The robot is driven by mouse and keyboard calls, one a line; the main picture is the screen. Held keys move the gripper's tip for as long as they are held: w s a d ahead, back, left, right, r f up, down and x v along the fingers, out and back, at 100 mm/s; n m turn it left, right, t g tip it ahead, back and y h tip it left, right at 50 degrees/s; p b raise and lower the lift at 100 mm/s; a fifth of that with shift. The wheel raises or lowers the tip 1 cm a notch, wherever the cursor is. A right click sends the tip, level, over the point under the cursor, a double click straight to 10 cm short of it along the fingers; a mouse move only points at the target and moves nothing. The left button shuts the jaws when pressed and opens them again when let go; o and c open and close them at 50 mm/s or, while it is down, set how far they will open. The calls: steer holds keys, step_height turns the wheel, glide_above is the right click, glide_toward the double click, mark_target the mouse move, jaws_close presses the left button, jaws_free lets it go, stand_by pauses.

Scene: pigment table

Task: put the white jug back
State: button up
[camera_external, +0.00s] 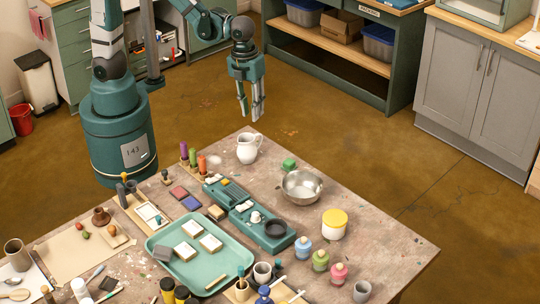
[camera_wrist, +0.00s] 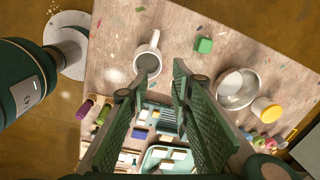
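The white jug (camera_external: 248,148) stands upright at the far corner of the pigment table, its handle on the right side. In the wrist view the jug (camera_wrist: 148,63) is seen from above, ahead of and left of the fingers, with its grey inside visible and its handle pointing away. My gripper (camera_external: 251,112) hangs fingers down above and behind the jug, apart from it. In the wrist view the two fingers of my gripper (camera_wrist: 156,82) are spread with nothing between them, so it is open and empty.
A green block (camera_external: 289,164) and a metal bowl (camera_external: 302,186) sit right of the jug. Upright purple, green and orange tubes (camera_external: 194,157) stand at its left. A green tray (camera_external: 200,250) and a yellow-lidded jar (camera_external: 334,224) are nearer the camera.

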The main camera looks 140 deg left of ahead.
steer(key=s+d+r+n+t, duration=0.2)
steer(key=d+r+n, duration=0.2)
steer(key=d, duration=0.5)
steer(key=s+d+r+n+t, duration=0.2)
steer(key=d+r+n, duration=0.3)
steer(key=d, duration=0.4)
steer(key=s+d+r+n+t, duration=0.2)
steer(key=s+d+r+n, duration=0.2)
steer(key=d, duration=0.5)
step_height(320, 180, up, 2)
steer(key=shift+d+r+n+h, duration=0.1)
steer(key=shift+d+n+h, duration=0.2)
steer(key=shift+n, duration=0.4)
